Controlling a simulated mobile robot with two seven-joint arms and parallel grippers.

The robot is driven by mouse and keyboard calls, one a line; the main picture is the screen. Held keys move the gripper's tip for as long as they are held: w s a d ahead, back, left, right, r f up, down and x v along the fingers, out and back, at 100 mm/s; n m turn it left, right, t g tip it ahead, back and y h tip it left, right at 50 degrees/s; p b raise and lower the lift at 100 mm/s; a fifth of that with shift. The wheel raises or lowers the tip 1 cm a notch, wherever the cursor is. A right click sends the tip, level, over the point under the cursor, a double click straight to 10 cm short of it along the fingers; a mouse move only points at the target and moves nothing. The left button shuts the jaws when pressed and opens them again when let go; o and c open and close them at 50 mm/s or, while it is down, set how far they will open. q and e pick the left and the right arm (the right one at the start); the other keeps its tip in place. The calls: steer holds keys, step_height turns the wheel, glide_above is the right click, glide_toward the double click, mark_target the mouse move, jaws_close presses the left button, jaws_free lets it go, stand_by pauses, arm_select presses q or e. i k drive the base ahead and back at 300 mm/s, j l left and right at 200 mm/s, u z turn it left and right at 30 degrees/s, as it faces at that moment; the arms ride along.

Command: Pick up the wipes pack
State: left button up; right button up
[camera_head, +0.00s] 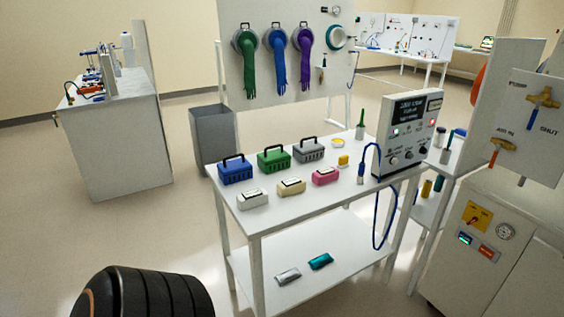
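Two flat soft-looking packs lie on the lower shelf of the white table: a silver-grey pack (288,276) and a teal pack (320,261) to its right. They lie apart, with open shelf around them. I cannot read a label on either, so I cannot tell which is the wipes pack. Three small boxes, white (252,200), cream (291,187) and pink (325,177), stand along the table top's front; their labels are also unreadable. Neither of my grippers is in view.
The white table (232,207) also carries blue (236,172), green (273,161) and grey (308,152) handled cases and a control box (408,135) with a hanging blue cable (377,240). A grey bin (213,138) stands behind. The floor left of the table is clear.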

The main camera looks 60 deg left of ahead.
mark_target(291, 186)
steer(key=j+u, duration=0.15)
steer(key=j, duration=0.3)
steer(key=i+j+u, duration=0.15)
steer(key=j, duration=0.25)
steer(key=j+u, duration=0.15)
steer(key=j, duration=0.3)
steer(key=i+j+u, duration=0.15)
steer(key=j, duration=0.25)
steer(key=i+j+u, duration=0.15)
steer(key=j, duration=0.25)
steer(key=j+u, duration=0.2)
steer(key=j, duration=0.2)
steer(key=i, duration=0.05)
